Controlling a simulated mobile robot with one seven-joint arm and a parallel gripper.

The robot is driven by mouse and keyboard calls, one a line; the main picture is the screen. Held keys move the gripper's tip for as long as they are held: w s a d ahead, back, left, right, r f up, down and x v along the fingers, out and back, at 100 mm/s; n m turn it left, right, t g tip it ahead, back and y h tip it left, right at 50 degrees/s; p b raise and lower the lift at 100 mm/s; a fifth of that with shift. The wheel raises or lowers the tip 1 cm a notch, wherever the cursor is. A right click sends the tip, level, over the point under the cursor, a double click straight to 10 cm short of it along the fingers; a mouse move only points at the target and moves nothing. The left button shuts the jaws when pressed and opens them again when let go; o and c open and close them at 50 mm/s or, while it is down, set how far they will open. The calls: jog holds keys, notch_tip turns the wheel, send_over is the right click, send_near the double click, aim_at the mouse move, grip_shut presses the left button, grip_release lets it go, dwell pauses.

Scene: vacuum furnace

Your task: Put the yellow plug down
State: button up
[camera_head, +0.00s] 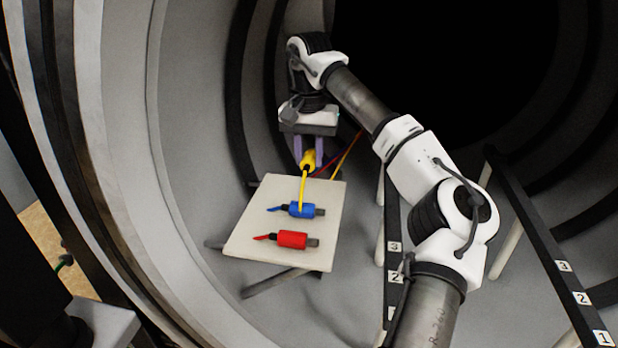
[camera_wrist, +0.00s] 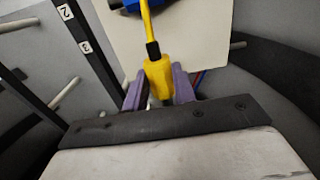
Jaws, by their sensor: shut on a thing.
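The yellow plug (camera_head: 308,160) is between the purple fingers of my gripper (camera_head: 316,152), at the far edge of a pale board (camera_head: 245,240). My gripper is shut on it. A yellow cable runs from the plug toward the near side, over the board. In the wrist view the yellow plug (camera_wrist: 158,80) sits between both fingers (camera_wrist: 160,88), with its black collar and cable pointing away. I cannot tell whether the plug touches the board. A blue plug (camera_head: 302,209) and a red plug (camera_head: 292,240) lie on the board.
The board rests inside the round furnace chamber on rods. A dark rail with numbered labels (camera_head: 395,277) stands to its right, and another numbered rail (camera_head: 582,298) is further right. Red and blue wires show behind the gripper. The board's far strip beyond the blue plug is mostly bare.

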aim_at(309, 192)
jog(key=shift+f+p, duration=0.65)
jog(key=shift+f, duration=2.45)
jog(key=o, duration=1)
jog(key=shift+f, duration=0.15)
notch_tip(309, 192, up, 12)
jog(key=shift+r+b, duration=0.15)
jog(key=shift+b, duration=1.1)
